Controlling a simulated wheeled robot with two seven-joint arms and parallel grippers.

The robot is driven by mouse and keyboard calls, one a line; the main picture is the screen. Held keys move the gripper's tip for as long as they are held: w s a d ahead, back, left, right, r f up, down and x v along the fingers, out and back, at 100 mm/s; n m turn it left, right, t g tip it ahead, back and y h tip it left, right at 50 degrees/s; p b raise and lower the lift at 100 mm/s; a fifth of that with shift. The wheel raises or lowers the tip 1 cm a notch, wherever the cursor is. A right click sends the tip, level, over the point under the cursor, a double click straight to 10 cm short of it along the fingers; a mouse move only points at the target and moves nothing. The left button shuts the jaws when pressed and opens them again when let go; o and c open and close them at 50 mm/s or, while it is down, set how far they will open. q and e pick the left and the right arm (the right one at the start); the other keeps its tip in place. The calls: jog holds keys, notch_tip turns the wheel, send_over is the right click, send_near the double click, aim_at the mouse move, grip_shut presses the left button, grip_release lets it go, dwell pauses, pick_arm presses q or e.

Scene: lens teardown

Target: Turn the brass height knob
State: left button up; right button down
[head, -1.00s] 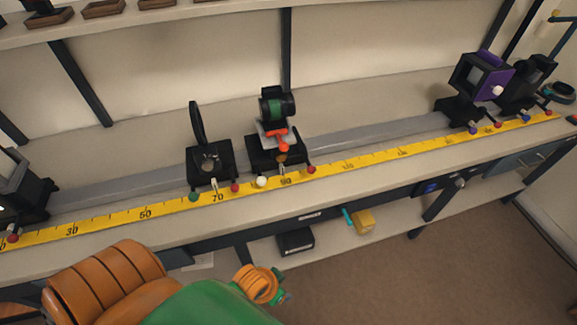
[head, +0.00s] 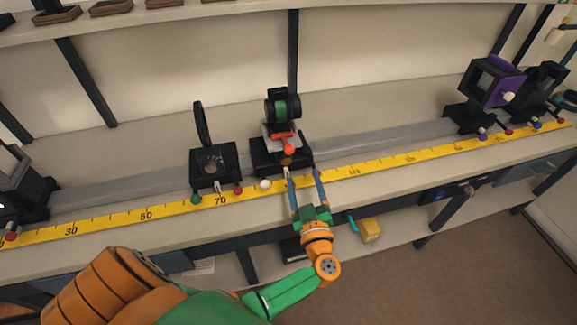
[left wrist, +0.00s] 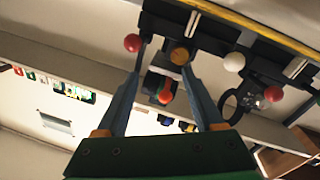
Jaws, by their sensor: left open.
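The brass knob (head: 286,161) is on the front of the black carriage (head: 262,156) that carries the green-and-black lens (head: 283,106) on the rail. My left gripper (head: 302,173) is open and empty, its blue fingers reaching up to the front of this carriage. In the left wrist view the brass knob (left wrist: 180,56) shows just past the fingertips, closer to the right finger. I cannot tell whether a finger touches it. A red ball knob (left wrist: 132,42) is left of the left finger; in the head view the finger hides it. My right gripper is out of view.
A white ball knob (head: 265,184) is left of the fingers. A carriage with a round black ring (head: 202,124) stands further left. A purple-and-black mount (head: 491,82) is at the far right. The yellow scale (head: 410,158) runs along the bench front. Open rail lies to the right.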

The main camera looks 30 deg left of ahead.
aim_at(286, 161)
pick_arm(q)
jog(key=shift+s+a+f+n+g+y, duration=0.2)
jog(key=shift+a+f+g+y, duration=0.1)
jog(key=shift+a+g, duration=0.2)
jog(key=shift+s+a+f+n+g+y, duration=0.2)
jog(key=shift+a+g+y, duration=0.15)
jog(key=shift+a, duration=0.25)
jog(key=x, duration=0.6)
grip_shut()
